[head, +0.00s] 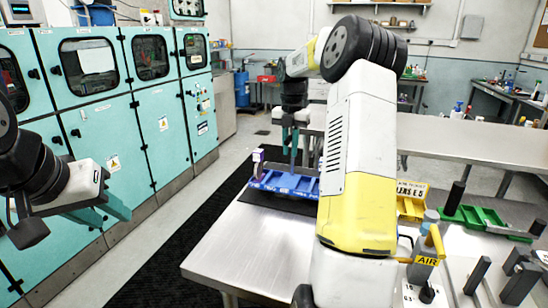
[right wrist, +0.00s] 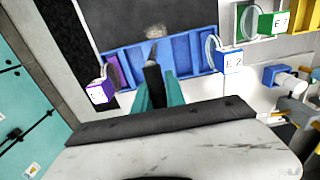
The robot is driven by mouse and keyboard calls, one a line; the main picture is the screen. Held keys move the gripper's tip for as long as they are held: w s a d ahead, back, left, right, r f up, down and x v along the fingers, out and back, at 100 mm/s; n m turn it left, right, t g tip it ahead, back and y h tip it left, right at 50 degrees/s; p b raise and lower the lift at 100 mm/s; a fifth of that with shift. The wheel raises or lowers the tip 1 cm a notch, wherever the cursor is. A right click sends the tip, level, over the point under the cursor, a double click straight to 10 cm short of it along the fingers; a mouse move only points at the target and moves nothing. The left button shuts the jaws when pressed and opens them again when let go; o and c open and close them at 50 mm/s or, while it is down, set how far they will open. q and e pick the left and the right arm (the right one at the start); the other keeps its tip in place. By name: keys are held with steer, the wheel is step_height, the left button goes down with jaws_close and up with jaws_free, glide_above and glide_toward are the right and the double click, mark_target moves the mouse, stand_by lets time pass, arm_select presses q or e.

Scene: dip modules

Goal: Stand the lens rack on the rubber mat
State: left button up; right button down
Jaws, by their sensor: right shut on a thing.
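The blue lens rack (head: 285,182) is at the far left end of the metal table in the head view. It also shows in the right wrist view (right wrist: 185,57), upright, with a row of slots and a dark upright handle. My right gripper (head: 292,125) points down over it, its teal fingers (right wrist: 158,92) shut on the handle. The dark rubber mat (right wrist: 120,20) lies under or beside the rack; its edge shows below the rack in the head view (head: 262,201). I cannot tell whether the rack touches it. My left gripper (head: 108,208) is open and empty at the left.
A green rack (head: 475,217), a yellow rack (head: 411,200) and an AIR-labelled fixture (head: 426,262) stand to the right. The table's front left (head: 250,245) is clear.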

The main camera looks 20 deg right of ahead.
steer(key=shift+w+d+f, duration=0.1)
steer(key=shift+w+f, duration=0.05)
steer(key=shift+f, duration=0.75)
steer(key=shift+w+d+f, duration=0.1)
steer(key=shift+f, duration=0.75)
steer(key=c, duration=1.4)
jaws_free()
steer(key=shift+f, duration=0.15)
steer(key=shift+o, duration=0.2)
